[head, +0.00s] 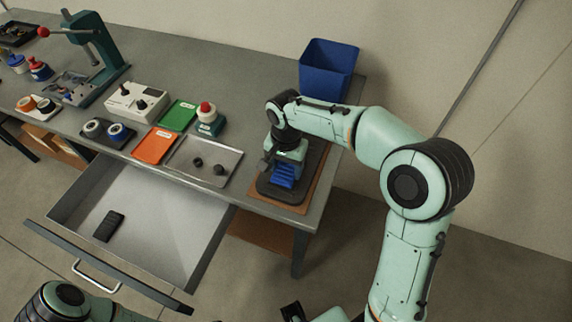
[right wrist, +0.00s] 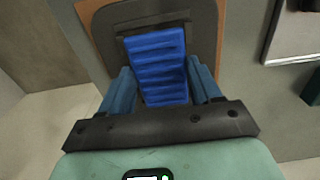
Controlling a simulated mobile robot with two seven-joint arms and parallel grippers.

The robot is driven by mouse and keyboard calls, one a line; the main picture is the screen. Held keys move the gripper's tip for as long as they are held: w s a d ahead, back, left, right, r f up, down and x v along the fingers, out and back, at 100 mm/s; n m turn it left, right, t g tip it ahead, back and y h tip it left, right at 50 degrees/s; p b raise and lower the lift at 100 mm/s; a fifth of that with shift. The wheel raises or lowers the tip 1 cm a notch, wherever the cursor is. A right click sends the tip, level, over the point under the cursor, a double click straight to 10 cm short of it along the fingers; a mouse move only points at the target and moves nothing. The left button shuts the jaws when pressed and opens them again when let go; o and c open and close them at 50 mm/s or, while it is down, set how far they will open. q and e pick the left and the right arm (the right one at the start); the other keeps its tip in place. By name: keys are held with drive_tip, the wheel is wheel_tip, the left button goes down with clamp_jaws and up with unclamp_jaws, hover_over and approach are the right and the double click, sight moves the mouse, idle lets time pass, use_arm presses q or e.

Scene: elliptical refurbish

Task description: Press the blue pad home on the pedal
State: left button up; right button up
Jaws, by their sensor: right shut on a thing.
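The blue pad (right wrist: 157,55) is ribbed and lies on the dark pedal (right wrist: 208,22) in the right wrist view. In the head view the blue pad (head: 284,178) shows below my right gripper (head: 285,164), on the dark pedal base (head: 272,190) at the table's right end. My right gripper (right wrist: 161,72) is shut on the pad, with one blue finger at each side. The pad's near end is hidden behind the gripper body. I cannot tell whether the pad is fully seated.
The pedal stands on a brown mat (head: 310,185) near the table edge. A blue bin (head: 328,70) stands behind it. A grey tray (head: 225,158) with dark round parts lies to its left. An open drawer (head: 160,225) juts out in front, holding a dark block (head: 109,226).

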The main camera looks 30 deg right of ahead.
use_arm(q)
drive_tip(key=shift+s+f+b, duration=0.2)
drive_tip(key=shift+f+b, duration=0.1)
drive_tip(key=shift+f, duration=0.1)
use_arm(e)
drive_tip(key=shift+f, duration=0.6)
drive_tip(key=o, duration=1.1)
drive_tip(key=shift+o, duration=0.2)
use_arm(q)
drive_tip(key=shift+w+r+p, duration=0.35)
drive_tip(key=shift+r+p, duration=0.15)
drive_tip(key=shift+r, duration=0.1)
drive_tip(key=shift+w+r+p, duration=0.3)
drive_tip(key=shift+r+p, duration=0.2)
drive_tip(key=shift+r, duration=0.1)
use_arm(e)
wheel_tip(320, 180, up, 13)
drive_tip(key=shift+r, duration=0.2)
drive_tip(key=shift+f, duration=0.1)
